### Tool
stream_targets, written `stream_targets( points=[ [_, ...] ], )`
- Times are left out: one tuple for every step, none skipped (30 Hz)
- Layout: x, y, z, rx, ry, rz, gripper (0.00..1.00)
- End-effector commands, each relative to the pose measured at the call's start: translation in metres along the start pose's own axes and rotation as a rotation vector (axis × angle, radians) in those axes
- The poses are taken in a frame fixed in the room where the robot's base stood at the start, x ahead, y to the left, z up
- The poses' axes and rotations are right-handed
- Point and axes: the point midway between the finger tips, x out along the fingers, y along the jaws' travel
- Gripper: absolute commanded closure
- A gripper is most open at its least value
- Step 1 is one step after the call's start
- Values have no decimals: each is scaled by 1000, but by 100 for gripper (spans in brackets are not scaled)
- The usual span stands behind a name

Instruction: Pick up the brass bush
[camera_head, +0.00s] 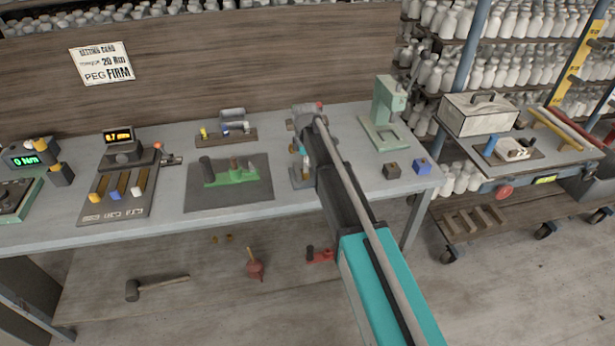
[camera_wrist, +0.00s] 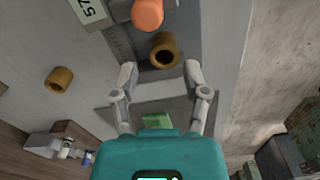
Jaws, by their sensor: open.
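In the wrist view a brass-coloured hollow bush (camera_wrist: 165,50) shows its dark round bore, just beyond and between my fingertips. A second brass-coloured hollow piece (camera_wrist: 60,79) lies to the left, outside my fingers. I cannot tell which one the task names. My gripper (camera_wrist: 160,72) is open, with its two grey fingers spread and nothing visibly held between them. The near bush appears apart from both fingers. In the head view my arm reaches over the workbench (camera_head: 120,222), and the gripper and bushes cannot be made out clearly there.
In the head view a dark mat with a green fixture (camera_head: 217,178) lies left of my arm. A pale green press (camera_head: 388,105) and small dark block (camera_head: 391,170) stand to the right.

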Motion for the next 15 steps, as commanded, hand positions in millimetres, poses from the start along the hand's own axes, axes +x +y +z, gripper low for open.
stream_targets(
  points=[
    [8, -1, 0, 0, 0, 0, 41],
    [10, -1, 0, 0, 0, 0, 41],
    [14, -1, 0, 0, 0, 0, 41],
    [16, -2, 0, 0, 0, 0, 41],
    [18, -2, -1, 0, 0, 0, 41],
    [21, -2, -1, 0, 0, 0, 41],
    [24, -2, -1, 0, 0, 0, 41],
    [26, -2, -1, 0, 0, 0, 41],
    [29, -2, -1, 0, 0, 0, 41],
    [31, -2, -1, 0, 0, 0, 41],
    [33, -2, -1, 0, 0, 0, 41],
    [35, -2, -1, 0, 0, 0, 41],
    [37, -2, -1, 0, 0, 0, 41],
    [38, -2, -1, 0, 0, 0, 41],
    [39, -2, -1, 0, 0, 0, 41]
  ],
)
